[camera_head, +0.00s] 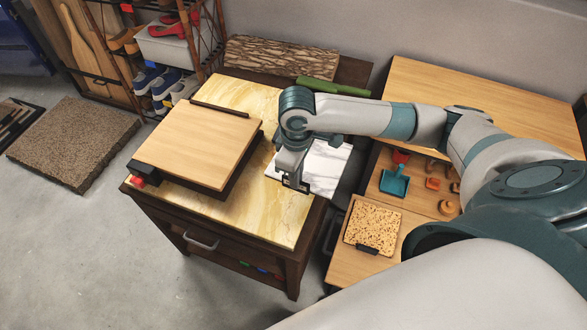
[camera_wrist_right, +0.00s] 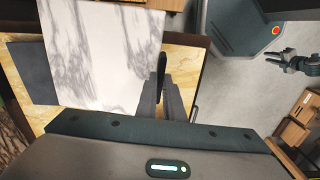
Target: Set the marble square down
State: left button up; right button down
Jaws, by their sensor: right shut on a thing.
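The white marble square (camera_head: 328,167) with grey veins is over the right part of the yellow-topped cabinet (camera_head: 285,218). It looks roughly level and reaches the cabinet's right edge; I cannot tell whether it touches the top. My right gripper (camera_head: 295,183) is shut on its near left edge. In the right wrist view the marble square (camera_wrist_right: 105,50) fills the upper left beside the dark fingers of my right gripper (camera_wrist_right: 162,90). A small dark gripper (camera_wrist_right: 290,60), apparently my left one, shows at the right of that view; its jaws are unclear.
A wooden board (camera_head: 200,145) on a dark base covers the cabinet's left part. Bark (camera_head: 280,57) and a green roll (camera_head: 330,87) lie behind. A speckled square (camera_head: 372,228) and a teal dustpan (camera_head: 394,182) are on wooden surfaces at the right. The cabinet's front strip is clear.

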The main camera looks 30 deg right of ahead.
jog(key=shift+r, duration=0.1)
dwell(0.5)
jog(key=shift+w+a+r, duration=0.2)
jog(key=shift+a+r, duration=0.1)
jog(key=shift+r, duration=0.05)
jog(key=a+r+m+b, duration=0.2)
jog(key=r+m, duration=0.1)
jog(key=r, duration=0.2)
jog(key=s+a+r+m+b, duration=0.1)
jog(key=a+r+m, duration=0.1)
jog(key=r+m, duration=0.2)
jog(key=shift+s+a+r+b, duration=0.25)
jog(key=shift+a+r+b, duration=0.15)
jog(key=shift+r, duration=0.9)
jog(key=shift+w, duration=0.1)
